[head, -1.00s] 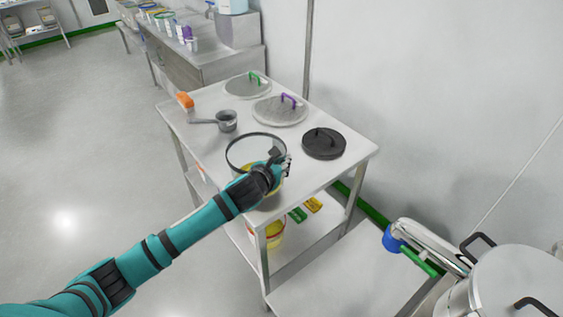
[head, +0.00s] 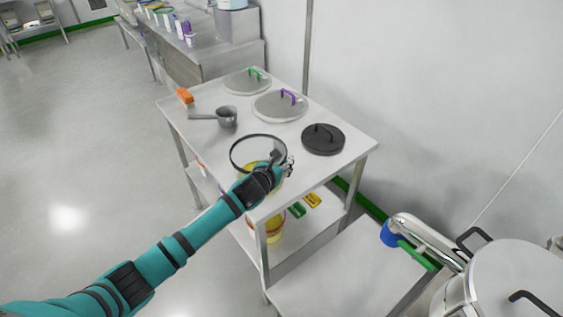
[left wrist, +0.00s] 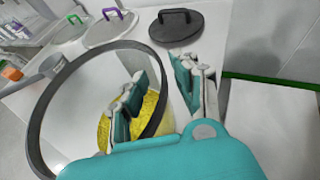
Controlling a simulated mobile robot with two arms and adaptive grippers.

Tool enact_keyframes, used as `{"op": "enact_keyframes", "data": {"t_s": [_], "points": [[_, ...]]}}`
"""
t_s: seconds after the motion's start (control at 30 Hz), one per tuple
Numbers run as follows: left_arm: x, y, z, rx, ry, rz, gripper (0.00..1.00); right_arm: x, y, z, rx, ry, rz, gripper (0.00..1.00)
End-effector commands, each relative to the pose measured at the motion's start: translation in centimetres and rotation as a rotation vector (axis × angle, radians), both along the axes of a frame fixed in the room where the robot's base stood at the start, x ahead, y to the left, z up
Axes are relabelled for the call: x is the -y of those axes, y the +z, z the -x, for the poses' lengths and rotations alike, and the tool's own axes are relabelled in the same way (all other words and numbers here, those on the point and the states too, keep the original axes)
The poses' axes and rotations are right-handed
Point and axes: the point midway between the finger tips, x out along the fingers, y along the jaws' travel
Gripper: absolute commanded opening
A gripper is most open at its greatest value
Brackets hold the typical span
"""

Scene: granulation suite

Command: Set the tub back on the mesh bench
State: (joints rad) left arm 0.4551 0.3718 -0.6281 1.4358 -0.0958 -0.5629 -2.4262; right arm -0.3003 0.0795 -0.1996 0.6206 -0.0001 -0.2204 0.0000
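The tub (head: 233,160) is a clear, round vessel with a dark rim and yellow at its lower part. It is at the near end of the metal table (head: 185,140); I cannot tell whether its base touches the top. My left gripper (head: 287,164) is at its right side. My arm hides part of the tub. My right gripper is not in view.
Lids with green (head: 247,85), purple (head: 275,108) and black (head: 322,143) handles, a scoop (head: 226,117) and an orange item (head: 184,96) lie on the table. A yellow container is on the lower shelf. A large metal pot (head: 515,285) stands at lower right.

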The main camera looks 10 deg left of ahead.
Motion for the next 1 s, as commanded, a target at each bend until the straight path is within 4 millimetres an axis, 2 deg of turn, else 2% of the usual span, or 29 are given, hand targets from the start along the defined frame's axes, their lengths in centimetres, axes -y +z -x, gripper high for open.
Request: {"op": "enact_keyframes", "data": {"t_s": [0.2, 0.33, 0.73, 1.0], "points": [[-0.1, 0.1, 0.1, 0.0, 0.0, -0.001, 0.29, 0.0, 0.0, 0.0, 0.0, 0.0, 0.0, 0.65], [-0.3, 0.4, 1.2, 0.001, 0.0, -0.001, 0.29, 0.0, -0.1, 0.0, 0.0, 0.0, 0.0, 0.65], [-1.4, 3.4, 8.4, 0.001, -0.001, -0.003, 0.29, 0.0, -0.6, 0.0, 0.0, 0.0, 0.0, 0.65], [-1.8, 4.5, 10.8, 0.0, 0.001, 0.001, 0.29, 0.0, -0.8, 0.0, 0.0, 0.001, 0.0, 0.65]]}}
